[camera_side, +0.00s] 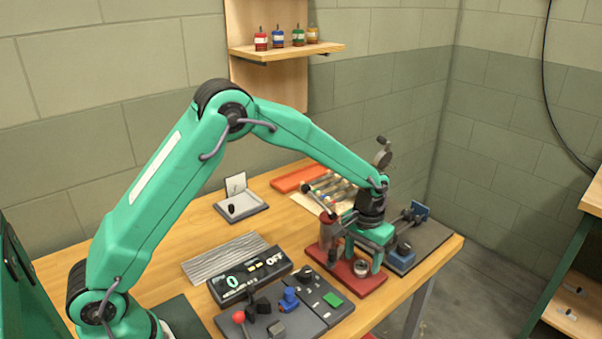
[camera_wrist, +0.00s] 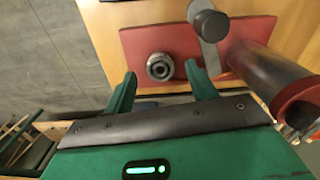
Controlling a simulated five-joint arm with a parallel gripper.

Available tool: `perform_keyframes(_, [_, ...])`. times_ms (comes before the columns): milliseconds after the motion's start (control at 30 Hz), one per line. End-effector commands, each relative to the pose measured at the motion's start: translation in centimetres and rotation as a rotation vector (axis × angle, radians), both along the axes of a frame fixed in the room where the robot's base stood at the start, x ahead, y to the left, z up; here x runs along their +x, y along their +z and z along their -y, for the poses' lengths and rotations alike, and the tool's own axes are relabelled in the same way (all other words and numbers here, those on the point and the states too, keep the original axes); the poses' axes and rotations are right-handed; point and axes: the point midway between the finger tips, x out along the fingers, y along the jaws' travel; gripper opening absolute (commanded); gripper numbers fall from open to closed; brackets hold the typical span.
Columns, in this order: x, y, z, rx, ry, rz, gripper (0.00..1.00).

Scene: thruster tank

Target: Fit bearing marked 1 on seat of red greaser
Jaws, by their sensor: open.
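The red greaser has a flat red base (camera_side: 335,272) near the table's right front, with a dark-red cylinder (camera_side: 327,232) and a lever. It also shows in the wrist view as a red plate (camera_wrist: 135,42). A round grey metal piece (camera_wrist: 160,66) with a dark centre sits on that plate and shows in the side view (camera_side: 361,268). I cannot tell whether it is the bare seat or a bearing on it, and no number is readable.
The greaser's cylinder (camera_wrist: 270,75) and grey arm (camera_wrist: 208,55) stand close to my right finger. A control panel (camera_side: 250,280) reading 0 and OFF, a switch board (camera_side: 318,300), a blue block (camera_side: 400,262) and a grey tray with a card (camera_side: 236,185) surround the greaser.

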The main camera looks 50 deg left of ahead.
Motion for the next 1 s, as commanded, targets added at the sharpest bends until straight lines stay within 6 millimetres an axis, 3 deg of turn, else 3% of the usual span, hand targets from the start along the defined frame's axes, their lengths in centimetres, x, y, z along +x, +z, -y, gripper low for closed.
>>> perform_keyframes(500, [0.0,6.1,0.0,0.0,0.0,0.001,0.57])
perform_keyframes(1000, [0.0,6.8,0.0,0.0,0.0,-0.001,0.57])
